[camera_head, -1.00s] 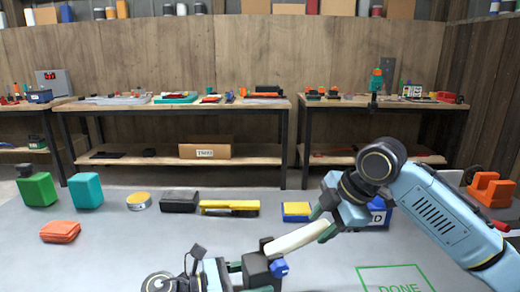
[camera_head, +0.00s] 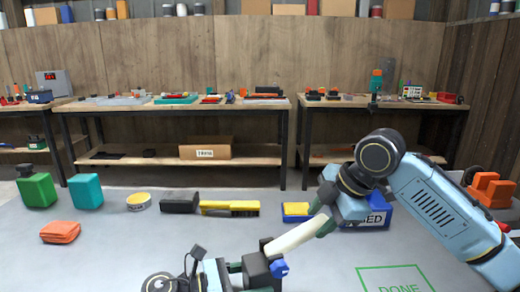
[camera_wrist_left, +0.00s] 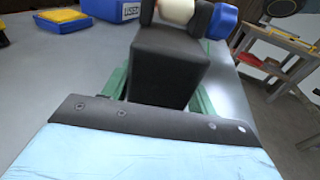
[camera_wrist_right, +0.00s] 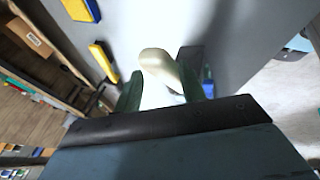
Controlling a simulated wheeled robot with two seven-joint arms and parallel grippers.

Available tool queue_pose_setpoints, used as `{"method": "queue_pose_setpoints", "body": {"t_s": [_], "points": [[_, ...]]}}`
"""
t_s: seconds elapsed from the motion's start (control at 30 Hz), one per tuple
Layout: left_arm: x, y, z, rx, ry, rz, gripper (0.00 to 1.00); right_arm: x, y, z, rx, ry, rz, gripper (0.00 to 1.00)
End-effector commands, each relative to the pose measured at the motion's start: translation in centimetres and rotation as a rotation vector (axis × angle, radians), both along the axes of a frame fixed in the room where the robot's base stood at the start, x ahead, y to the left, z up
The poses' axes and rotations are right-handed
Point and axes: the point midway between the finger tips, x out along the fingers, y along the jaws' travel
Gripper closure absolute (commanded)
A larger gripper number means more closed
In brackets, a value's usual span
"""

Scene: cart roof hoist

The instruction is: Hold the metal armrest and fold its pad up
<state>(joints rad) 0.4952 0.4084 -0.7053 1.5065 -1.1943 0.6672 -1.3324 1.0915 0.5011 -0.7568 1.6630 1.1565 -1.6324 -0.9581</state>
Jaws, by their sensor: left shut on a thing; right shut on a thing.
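The armrest has a black block (camera_head: 258,266) at its base, a blue knob (camera_head: 280,268) on its side and a cream pad (camera_head: 297,235) sloping up to the right. My left gripper (camera_wrist_left: 160,88) is shut on the black block, its green fingers on both sides of it. My right gripper (camera_head: 325,224) is shut on the upper end of the cream pad. In the right wrist view the pad (camera_wrist_right: 157,65) lies between the green fingers. The gripped faces are partly hidden.
A blue bin (camera_head: 375,218) and a blue-yellow block (camera_head: 296,211) stand behind the right gripper. A yellow item (camera_head: 230,207), a black item (camera_head: 179,206) and a round tin (camera_head: 138,201) lie further left. A green DONE square (camera_head: 395,280) on the table is empty.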

Motion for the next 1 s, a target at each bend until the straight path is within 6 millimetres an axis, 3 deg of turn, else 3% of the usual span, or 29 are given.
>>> {"method": "queue_pose_setpoints", "body": {"t_s": [0.4,1.0], "points": [[-0.4,-0.3,-0.2,0.003,0.001,-0.014,0.64,-0.1,0.8,1.6,0.006,-0.007,-0.001,0.68],[-0.4,-0.3,-0.2,0.003,0.001,-0.014,0.64,-0.2,1.0,2.1,0.005,-0.007,-0.001,0.69]]}}
